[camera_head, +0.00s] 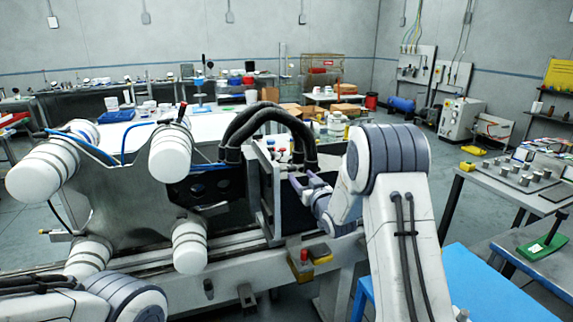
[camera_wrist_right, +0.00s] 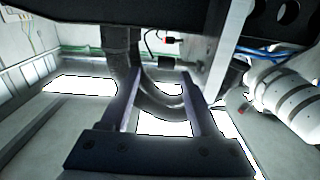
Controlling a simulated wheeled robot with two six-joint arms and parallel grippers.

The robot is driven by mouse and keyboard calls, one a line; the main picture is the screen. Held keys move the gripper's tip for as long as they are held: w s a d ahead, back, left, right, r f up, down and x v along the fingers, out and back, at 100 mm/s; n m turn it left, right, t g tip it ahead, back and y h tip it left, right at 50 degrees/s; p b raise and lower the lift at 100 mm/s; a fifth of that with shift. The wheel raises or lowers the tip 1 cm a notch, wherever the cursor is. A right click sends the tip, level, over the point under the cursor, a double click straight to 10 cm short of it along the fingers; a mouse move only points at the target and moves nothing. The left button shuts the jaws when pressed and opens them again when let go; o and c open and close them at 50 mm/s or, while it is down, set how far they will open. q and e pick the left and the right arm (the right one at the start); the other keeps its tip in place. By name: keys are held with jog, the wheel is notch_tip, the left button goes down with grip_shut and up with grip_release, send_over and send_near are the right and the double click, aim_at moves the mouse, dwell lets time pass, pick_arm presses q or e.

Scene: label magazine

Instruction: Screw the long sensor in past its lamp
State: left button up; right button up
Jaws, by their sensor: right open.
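My right gripper (camera_head: 308,182) reaches in beside the upright metal plate of the magazine (camera_head: 264,190), below the black hoses. In the right wrist view its two fingers (camera_wrist_right: 163,75) stand apart with nothing held between them. A thick black hose (camera_wrist_right: 160,104) curves behind the fingers. A small dark fitting (camera_wrist_right: 160,37) with a thin cable and a red spot hangs beyond the fingertips; I cannot tell if it is the long sensor. No lamp can be made out. My left arm shows at the lower left, but its gripper is out of view.
Thick black hoses (camera_head: 262,117) arch over the magazine. Large white rollers (camera_head: 171,155) stand to the left. A rail (camera_head: 150,260) runs below. A blue-topped table (camera_head: 490,285) and a bench with metal parts (camera_head: 520,178) are on the right.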

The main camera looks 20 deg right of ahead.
aim_at(292, 170)
jog(key=w+p, duration=0.1)
jog(key=w, duration=0.1)
jog(key=w+p, duration=0.1)
jog(key=w, duration=0.2)
jog(key=w+a+p, duration=0.1)
jog(key=w, duration=0.2)
jog(key=shift+w+a+r, duration=0.1)
jog(key=shift+w, duration=0.8)
grip_shut()
jog(key=shift+g+p, duration=0.8)
jog(key=shift+p, duration=0.05)
jog(key=shift+g, duration=0.3)
jog(key=shift+f, duration=0.35)
